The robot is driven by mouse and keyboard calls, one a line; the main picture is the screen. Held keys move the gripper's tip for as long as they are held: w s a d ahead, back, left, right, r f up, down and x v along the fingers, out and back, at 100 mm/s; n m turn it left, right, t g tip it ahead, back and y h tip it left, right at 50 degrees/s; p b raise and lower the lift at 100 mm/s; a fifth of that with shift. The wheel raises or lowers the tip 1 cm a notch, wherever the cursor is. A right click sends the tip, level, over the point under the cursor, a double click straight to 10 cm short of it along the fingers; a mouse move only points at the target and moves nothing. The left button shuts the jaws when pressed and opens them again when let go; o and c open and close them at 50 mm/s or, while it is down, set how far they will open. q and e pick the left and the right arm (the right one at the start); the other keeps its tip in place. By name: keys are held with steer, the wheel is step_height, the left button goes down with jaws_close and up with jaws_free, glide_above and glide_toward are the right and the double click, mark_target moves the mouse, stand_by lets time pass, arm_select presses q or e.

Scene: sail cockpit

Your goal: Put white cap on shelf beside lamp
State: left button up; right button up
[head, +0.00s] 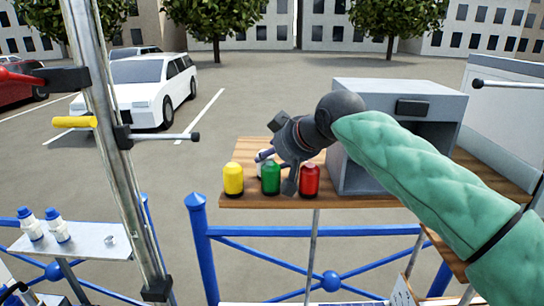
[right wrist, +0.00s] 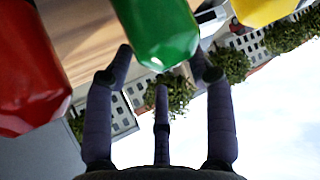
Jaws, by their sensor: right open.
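My right gripper (head: 277,173) is over the wooden shelf (head: 265,201), its fingers spread behind and beside the green lamp-like canister (head: 270,180). In the right wrist view the open fingers (right wrist: 162,65) point at the green canister (right wrist: 160,30), with no grip on it visible. A yellow canister (head: 233,179) stands to its left and a red one (head: 309,181) to its right. A small white thing (head: 260,170) shows partly behind the yellow and green canisters; I cannot tell whether it is the cap. My left gripper is not clearly in view.
A grey open-fronted box (head: 362,165) stands on the shelf, right of the red canister. A blue railing (head: 199,240) runs below. A metal pole (head: 110,130) stands at left, with a small side shelf (head: 85,240) bearing two blue-capped bottles (head: 56,228).

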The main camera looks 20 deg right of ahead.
steer(key=v, duration=1)
steer(key=shift+s+r, duration=0.2)
steer(key=shift+s, duration=0.15)
